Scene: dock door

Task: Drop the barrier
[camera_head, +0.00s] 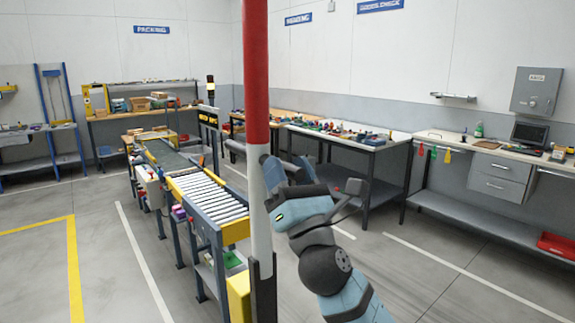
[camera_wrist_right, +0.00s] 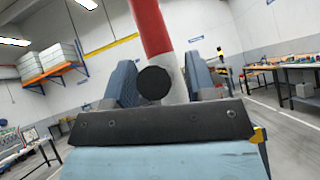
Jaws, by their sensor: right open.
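The barrier is a red and white striped pole (camera_head: 257,70) that stands upright near the middle of the head view. Its top is out of the picture. Its lower end sits in a dark bracket (camera_head: 262,290). My right gripper (camera_head: 277,172) is beside the white part of the pole, just to its right. In the right wrist view the pole (camera_wrist_right: 153,30) shows between the two spread fingers of this gripper (camera_wrist_right: 162,78). The gripper is open; I cannot tell whether a finger touches the pole. My left gripper is not in view.
A roller conveyor (camera_head: 208,197) runs behind and left of the pole. A yellow post (camera_head: 239,298) stands at the bracket. A table with small parts (camera_head: 345,135) is behind my right arm. A wall bench (camera_head: 480,147) is at the right. Floor at the left is clear.

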